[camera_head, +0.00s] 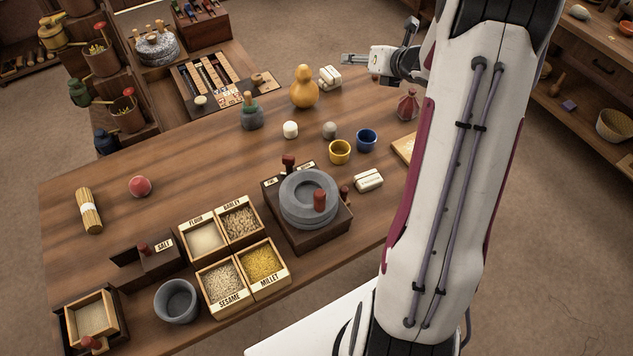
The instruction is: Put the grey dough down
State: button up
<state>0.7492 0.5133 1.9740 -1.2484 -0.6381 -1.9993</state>
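A blue cup (366,140), a gourd (304,87), a green-grey bottle (251,112) and white bundles (368,180) stand around the ball. A stone quern (309,199) and labelled grain boxes (202,237) are nearer. The table's left-centre is mostly clear, with a red ball (140,187).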

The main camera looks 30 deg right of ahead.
jog(key=s+a+r+m+g+h, duration=0.1)
jog(key=s+a+r+m+h, duration=0.1)
jog(key=s+a+r+m, duration=0.5)
jog(key=s+a+r+m+g+h, duration=0.1)
jog(key=s+a+r+m+h, duration=0.25)
jog(key=r+m, duration=0.55)
jog(key=s+a+f+m+g+y, duration=0.2)
jog(key=s+a+m, duration=0.5)
jog(key=s+a, duration=0.3)
jog(key=s+a+f+m+g+y, duration=0.2)
jog(key=s+a+m+y, duration=0.1)
jog(key=s+a+m, duration=0.5)
jog(key=s+a, duration=0.3)
jog(key=s, duration=0.2)
jog(key=shift+s+a+f+y, duration=0.2)
jog(key=shift+s+a+y, duration=0.05)
jog(key=shift+s+y, duration=0.1)
